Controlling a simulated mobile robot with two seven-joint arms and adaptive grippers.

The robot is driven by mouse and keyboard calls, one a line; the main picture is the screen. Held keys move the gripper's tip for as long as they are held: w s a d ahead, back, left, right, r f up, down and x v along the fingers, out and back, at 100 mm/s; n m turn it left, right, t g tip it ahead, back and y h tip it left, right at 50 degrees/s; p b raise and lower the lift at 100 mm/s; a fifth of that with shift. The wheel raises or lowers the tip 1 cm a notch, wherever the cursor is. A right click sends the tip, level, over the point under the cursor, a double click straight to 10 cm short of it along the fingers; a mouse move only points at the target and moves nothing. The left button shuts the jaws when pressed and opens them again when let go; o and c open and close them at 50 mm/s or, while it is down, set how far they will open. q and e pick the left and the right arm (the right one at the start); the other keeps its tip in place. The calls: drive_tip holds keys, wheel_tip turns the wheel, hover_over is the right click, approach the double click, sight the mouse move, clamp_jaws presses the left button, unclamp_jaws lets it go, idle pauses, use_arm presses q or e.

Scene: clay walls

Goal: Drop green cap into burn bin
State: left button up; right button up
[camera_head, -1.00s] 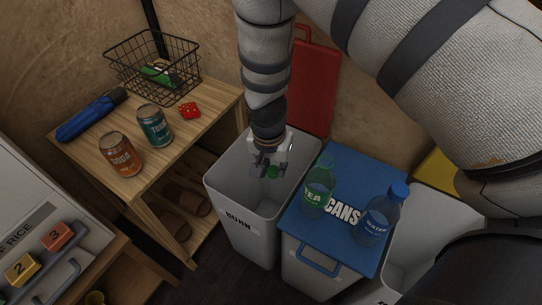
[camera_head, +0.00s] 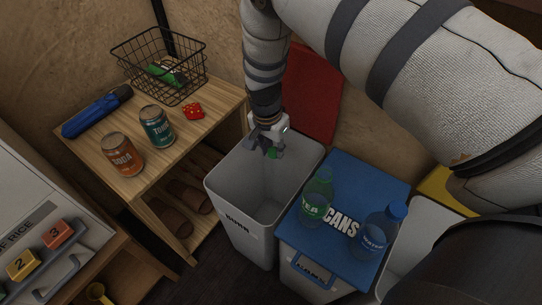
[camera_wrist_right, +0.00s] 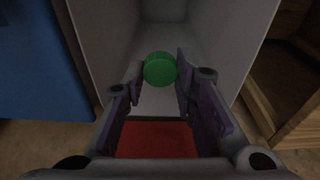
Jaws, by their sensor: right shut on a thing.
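The green cap (camera_wrist_right: 160,69) is between the fingertips of my right gripper (camera_wrist_right: 162,78) in the right wrist view. My left gripper is not in view.
A blue-lidded cans bin (camera_head: 355,175) stands right of the burn bin, with a green tea bottle (camera_head: 316,197) and a blue water bottle (camera_head: 379,232) on its lid. A wooden shelf (camera_head: 190,135) with cans and a wire basket stands left. A red lid (camera_head: 313,105) leans behind.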

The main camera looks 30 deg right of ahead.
drive_tip(key=shift+w+r, duration=0.1)
drive_tip(key=shift+r, duration=0.1)
drive_tip(key=o, duration=0.8)
drive_tip(key=shift+r, duration=0.1)
drive_tip(key=r, duration=0.4)
drive_tip(key=a+r, duration=0.1)
drive_tip(key=r, duration=0.6)
drive_tip(key=shift+s+a+r, duration=0.35)
drive_tip(key=shift+s, duration=0.05)
drive_tip(key=shift+f, duration=0.1)
